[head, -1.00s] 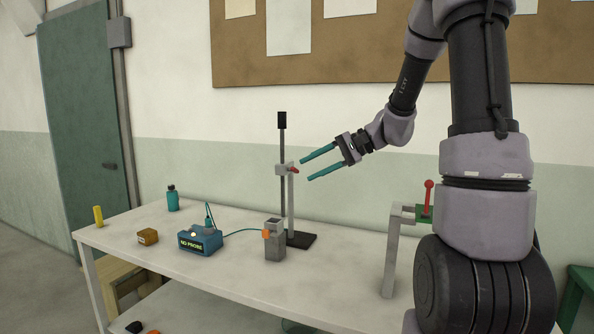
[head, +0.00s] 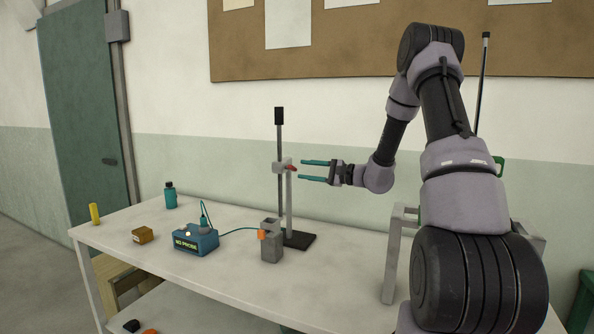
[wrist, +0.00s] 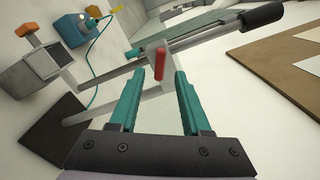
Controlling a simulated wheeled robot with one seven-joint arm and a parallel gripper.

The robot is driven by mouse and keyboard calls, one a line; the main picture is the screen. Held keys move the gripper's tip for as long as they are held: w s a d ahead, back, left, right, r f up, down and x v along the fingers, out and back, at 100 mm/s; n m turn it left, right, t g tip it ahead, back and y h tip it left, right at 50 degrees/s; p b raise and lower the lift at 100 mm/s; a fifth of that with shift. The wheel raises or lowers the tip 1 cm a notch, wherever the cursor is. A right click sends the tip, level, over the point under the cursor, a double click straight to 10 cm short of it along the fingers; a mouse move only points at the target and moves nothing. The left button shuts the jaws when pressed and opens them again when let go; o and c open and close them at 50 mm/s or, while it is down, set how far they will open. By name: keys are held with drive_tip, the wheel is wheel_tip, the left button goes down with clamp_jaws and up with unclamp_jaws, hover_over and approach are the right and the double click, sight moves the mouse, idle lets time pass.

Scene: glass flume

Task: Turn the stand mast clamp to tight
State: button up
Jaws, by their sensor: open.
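I see no clear contact. The wrist view shows both fingers (wrist: 155,80) apart with nothing held.
A grey block holder (head: 271,243) with an orange part stands left of the base plate. A brown box (head: 143,235), teal bottle (head: 170,195) and yellow cylinder (head: 95,214) stand farther left.

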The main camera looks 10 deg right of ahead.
sight(295, 169)
drive_tip(key=shift+x, duration=1.9)
clamp_jaws()
drive_tip(key=m, duration=0.3)
drive_tip(key=shift+f+m, duration=0.1)
drive_tip(key=shift+m, duration=0.3)
drive_tip(key=m, duration=0.3)
drive_tip(key=shift+m, duration=0.3)
drive_tip(key=m, duration=0.6)
drive_tip(key=shift+m, duration=0.4)
